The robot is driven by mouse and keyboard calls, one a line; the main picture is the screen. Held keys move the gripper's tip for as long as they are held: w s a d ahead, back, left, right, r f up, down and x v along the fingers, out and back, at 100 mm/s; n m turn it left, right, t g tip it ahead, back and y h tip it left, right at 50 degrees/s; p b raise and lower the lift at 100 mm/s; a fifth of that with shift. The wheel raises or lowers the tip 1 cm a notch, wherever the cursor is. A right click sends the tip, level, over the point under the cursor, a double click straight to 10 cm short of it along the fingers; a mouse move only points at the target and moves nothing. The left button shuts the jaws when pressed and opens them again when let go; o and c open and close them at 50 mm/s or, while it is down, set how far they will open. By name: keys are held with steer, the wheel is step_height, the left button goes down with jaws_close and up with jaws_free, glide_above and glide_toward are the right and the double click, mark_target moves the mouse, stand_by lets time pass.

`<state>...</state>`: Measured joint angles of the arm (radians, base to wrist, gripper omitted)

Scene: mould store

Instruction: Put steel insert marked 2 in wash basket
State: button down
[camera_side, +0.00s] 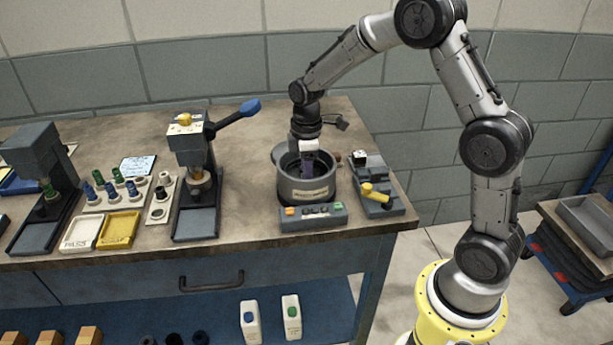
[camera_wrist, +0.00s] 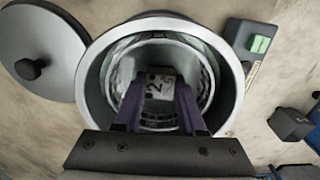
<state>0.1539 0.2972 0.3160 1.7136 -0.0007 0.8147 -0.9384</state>
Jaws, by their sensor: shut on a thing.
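My gripper (camera_wrist: 158,112) points down into the round grey washer pot (camera_side: 290,190) at the right part of the bench. Its purple fingers are shut on the steel insert marked 2 (camera_wrist: 160,84), whose marked face shows between the fingertips in the wrist view. The insert is inside the pot's opening, over or within the wire wash basket (camera_wrist: 207,88). I cannot tell whether the insert touches the basket floor. In the side view the pot wall hides the insert and the basket.
The pot's round lid (camera_wrist: 40,62) with a black knob lies beside it. A control box (camera_side: 312,217) stands in front of the pot. A grey fixture with a yellow handle (camera_side: 376,192) is close on the right. A press with a blue lever (camera_side: 197,170) stands to the left.

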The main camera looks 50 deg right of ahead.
steer(key=shift+f, duration=0.1)
steer(key=c, duration=0.5)
jaws_free()
steer(key=s+a+r+m+t, duration=0.1)
steer(key=s+r, duration=0.2)
steer(key=r, duration=0.5)
steer(key=s+a+r+m, duration=0.1)
steer(key=s+r, duration=0.2)
steer(key=r, duration=0.6)
steer(key=s+a+m+t, duration=0.2)
steer(key=s+m, duration=0.1)
steer(key=s, duration=0.6)
steer(key=s+a+m+t, duration=0.2)
steer(key=s+m, duration=0.2)
steer(key=s, duration=0.5)
steer(key=shift+s+a+f+t, duration=0.2)
steer(key=shift+s+f+t, duration=0.1)
steer(key=shift+f, duration=0.15)
